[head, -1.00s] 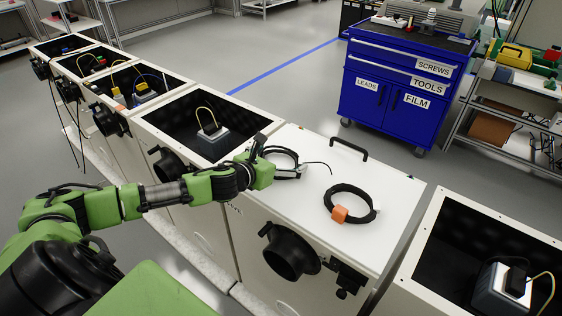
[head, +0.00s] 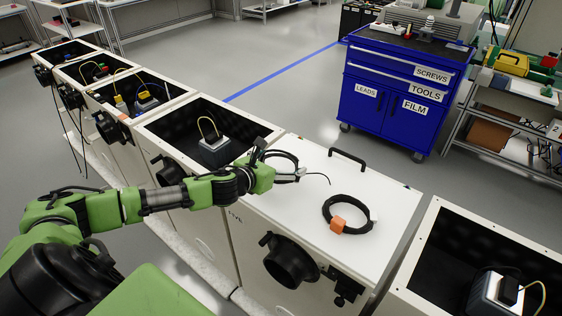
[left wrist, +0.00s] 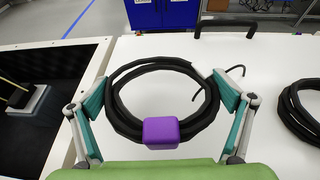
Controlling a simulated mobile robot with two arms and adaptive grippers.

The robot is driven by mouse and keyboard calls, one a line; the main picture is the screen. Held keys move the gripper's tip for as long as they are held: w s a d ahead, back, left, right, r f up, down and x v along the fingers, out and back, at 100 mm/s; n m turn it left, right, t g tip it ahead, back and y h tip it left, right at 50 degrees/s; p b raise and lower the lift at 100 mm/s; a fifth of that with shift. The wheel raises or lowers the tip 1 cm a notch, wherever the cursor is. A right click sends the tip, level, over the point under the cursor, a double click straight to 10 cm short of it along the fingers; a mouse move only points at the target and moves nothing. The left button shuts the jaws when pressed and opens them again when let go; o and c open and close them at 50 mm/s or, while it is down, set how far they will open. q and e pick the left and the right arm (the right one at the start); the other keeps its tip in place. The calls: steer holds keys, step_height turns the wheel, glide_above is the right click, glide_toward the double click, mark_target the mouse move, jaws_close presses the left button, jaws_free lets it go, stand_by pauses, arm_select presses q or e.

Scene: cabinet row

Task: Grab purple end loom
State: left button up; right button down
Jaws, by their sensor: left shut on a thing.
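The purple end loom is a black coil (left wrist: 198,122) with a purple block (left wrist: 161,133) on its near side, seen in the left wrist view. In the head view its coil (head: 284,154) is at the left part of a white cabinet top, partly hidden by my gripper; the purple block does not show there. My left gripper (left wrist: 162,82) is shut on the coil, one teal-padded finger against each side. In the head view my left gripper (head: 280,164) is low at the cabinet top. I cannot tell whether the coil is lifted. My right gripper is not in view.
A second black coil with an orange block (head: 338,226) lies to the right on the same white top (head: 310,205). A black handle (head: 347,158) stands at its far edge. Open cabinets lie on both sides, one with a grey box (head: 215,150). A blue tool cart (head: 395,95) stands beyond.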

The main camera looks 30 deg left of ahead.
arm_select(q)
steer(key=s+a+r+p, duration=0.8)
steer(key=s+r+p, duration=0.2)
steer(key=s+p, duration=0.1)
steer(key=shift+s+r+p, duration=0.25)
steer(key=shift+s+p, duration=0.05)
steer(key=shift+p, duration=0.5)
